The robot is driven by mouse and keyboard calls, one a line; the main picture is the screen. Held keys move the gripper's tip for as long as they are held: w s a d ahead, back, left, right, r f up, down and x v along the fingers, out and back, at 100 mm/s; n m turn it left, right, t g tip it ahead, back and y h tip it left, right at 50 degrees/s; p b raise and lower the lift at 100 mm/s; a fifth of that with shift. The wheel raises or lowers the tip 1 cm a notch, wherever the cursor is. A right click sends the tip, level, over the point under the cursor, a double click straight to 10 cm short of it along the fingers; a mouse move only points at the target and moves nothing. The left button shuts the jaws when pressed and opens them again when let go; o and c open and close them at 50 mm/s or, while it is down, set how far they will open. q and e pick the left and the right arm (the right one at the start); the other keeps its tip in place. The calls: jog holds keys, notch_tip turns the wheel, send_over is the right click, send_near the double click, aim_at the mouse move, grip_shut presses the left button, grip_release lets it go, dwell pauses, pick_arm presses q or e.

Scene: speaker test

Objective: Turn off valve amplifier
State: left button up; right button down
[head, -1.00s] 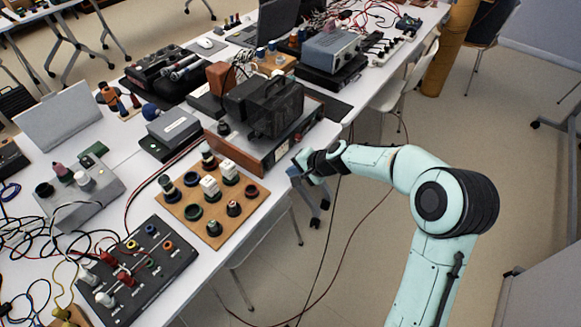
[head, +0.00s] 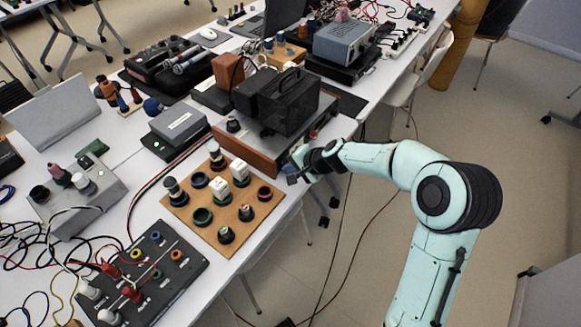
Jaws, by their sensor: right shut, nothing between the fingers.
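The valve amplifier (head: 252,153) is a wide unit with a wooden front and a dark cage-like black box (head: 290,100) on top. It stands near the right edge of the white table. My right gripper (head: 296,172) is shut and empty at the amplifier's right front corner, close to its front panel. I cannot tell whether it touches the panel. The gripper and wrist hide part of that corner, and the power switch cannot be made out. My left gripper is not in view.
A wooden board (head: 222,205) with several knobs and jars lies in front of the amplifier. A black panel (head: 145,275) with coloured sockets and cables is nearer. A grey box (head: 178,125) stands to the left. Open floor lies right of the table.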

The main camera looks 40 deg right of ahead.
jog(key=shift+w+a+f, duration=0.1)
jog(key=shift+w, duration=0.1)
jog(key=shift+r+p, duration=0.65)
jog(key=shift+r, duration=0.25)
